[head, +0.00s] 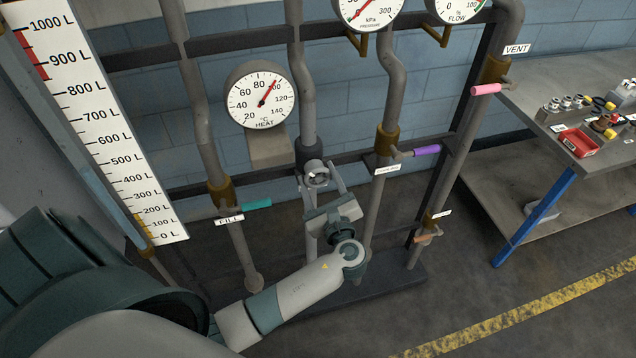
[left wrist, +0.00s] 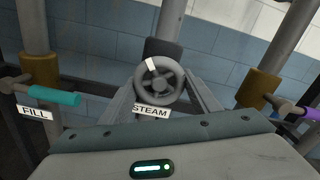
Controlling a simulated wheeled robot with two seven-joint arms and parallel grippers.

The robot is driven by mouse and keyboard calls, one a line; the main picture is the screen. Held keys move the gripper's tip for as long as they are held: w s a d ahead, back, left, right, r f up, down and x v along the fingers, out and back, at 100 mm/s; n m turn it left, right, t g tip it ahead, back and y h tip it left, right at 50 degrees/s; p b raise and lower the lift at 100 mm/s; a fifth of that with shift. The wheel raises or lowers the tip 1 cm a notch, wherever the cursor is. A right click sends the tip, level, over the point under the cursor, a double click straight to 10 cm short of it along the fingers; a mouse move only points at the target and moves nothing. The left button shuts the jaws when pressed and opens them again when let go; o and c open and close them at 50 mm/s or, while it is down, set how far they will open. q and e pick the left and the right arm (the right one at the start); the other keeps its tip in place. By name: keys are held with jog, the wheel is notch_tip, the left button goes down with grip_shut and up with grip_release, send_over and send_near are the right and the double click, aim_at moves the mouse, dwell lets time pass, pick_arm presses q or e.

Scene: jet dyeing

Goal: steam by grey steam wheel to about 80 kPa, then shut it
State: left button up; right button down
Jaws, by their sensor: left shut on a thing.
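The grey steam wheel (head: 316,174) sits on the middle pipe below the heat gauge. In the left wrist view the wheel (left wrist: 172,94) faces me, with a white mark at its upper left rim and the STEAM label (left wrist: 151,112) below it. My left gripper (head: 320,183) is shut on the wheel, one finger on each side. The kPa gauge (head: 372,22) is cut off by the top edge of the head view. The visible part of its red needle slants to the lower left; I cannot read a value. My right gripper is not in view.
The heat gauge (head: 249,111) needle points near 100. A teal FILL handle (head: 257,204) is left of the wheel; a purple handle (head: 426,150) and a pink VENT handle (head: 486,89) are right. A level scale (head: 95,120) stands left, a workbench (head: 520,85) right.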

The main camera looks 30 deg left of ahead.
pick_arm(q)
jog(key=n+b, duration=0.1)
jog(key=n, duration=0.1)
jog(key=n+b, duration=0.3)
jog(key=shift+d+f+n, duration=0.1)
jog(key=shift+f+n, duration=0.15)
jog(key=shift+n, duration=0.15)
jog(key=n+b, duration=0.3)
jog(key=shift+w+r, duration=0.1)
jog(key=shift+r, duration=0.05)
jog(key=shift+r+n+b, duration=0.15)
jog(key=shift+n+b, duration=0.55)
jog(key=o, duration=1)
jog(key=shift+r, duration=0.1)
jog(key=shift+o, duration=0.2)
jog(key=shift+d, duration=0.1)
